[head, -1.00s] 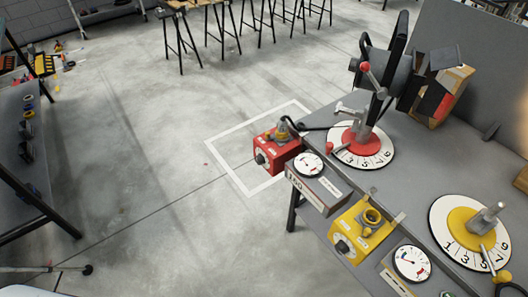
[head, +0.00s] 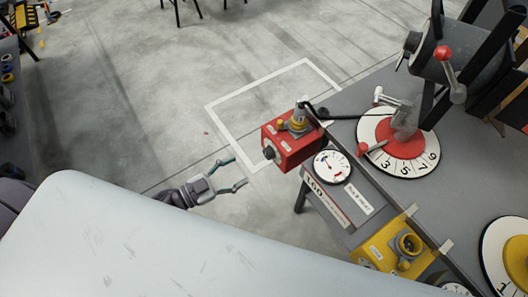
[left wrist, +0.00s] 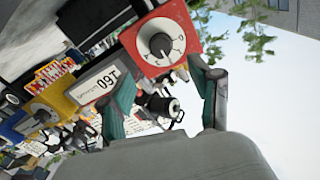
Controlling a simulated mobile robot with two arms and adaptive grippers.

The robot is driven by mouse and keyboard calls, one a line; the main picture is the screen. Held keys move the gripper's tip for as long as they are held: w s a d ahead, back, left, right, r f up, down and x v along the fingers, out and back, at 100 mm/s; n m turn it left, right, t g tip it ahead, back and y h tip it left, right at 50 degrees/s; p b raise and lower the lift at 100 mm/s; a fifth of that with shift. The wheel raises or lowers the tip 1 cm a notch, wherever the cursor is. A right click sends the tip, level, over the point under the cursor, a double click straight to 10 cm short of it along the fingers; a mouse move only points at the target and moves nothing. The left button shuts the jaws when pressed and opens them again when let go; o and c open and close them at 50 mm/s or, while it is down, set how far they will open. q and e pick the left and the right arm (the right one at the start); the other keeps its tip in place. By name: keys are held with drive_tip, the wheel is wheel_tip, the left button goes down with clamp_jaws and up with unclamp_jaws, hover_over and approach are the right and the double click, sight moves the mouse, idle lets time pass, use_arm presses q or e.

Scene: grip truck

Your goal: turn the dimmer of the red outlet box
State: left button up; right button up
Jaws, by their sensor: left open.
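The red outlet box (head: 297,148) sits at the table's left corner, with its dimmer, a dark round knob (head: 270,152), on the side facing my left gripper. My left gripper (head: 238,175) is open and empty, a short way left of and below the knob, apart from it. In the left wrist view the red box (left wrist: 182,22) is at the top, and its grey knob (left wrist: 161,44) shows a light pointer line and dial marks. The open fingers (left wrist: 163,75) stand to either side below the knob. My right gripper is not in view.
A round gauge (head: 332,166) and a yellow box (head: 393,250) stand along the table edge. A red numbered dial (head: 420,160) with a lever is behind. Floor left of the red box is clear, with a white outlined square.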

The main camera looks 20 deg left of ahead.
sight(265, 155)
use_arm(q)
drive_tip(key=x, duration=0.8)
drive_tip(key=shift+w+p, duration=0.15)
drive_tip(key=shift+p, duration=0.25)
drive_tip(key=shift+w+d+f, duration=0.1)
drive_tip(key=shift+w+d, duration=0.25)
drive_tip(key=shift+w, duration=0.15)
drive_tip(key=shift+c, duration=0.6)
drive_tip(key=c, duration=1)
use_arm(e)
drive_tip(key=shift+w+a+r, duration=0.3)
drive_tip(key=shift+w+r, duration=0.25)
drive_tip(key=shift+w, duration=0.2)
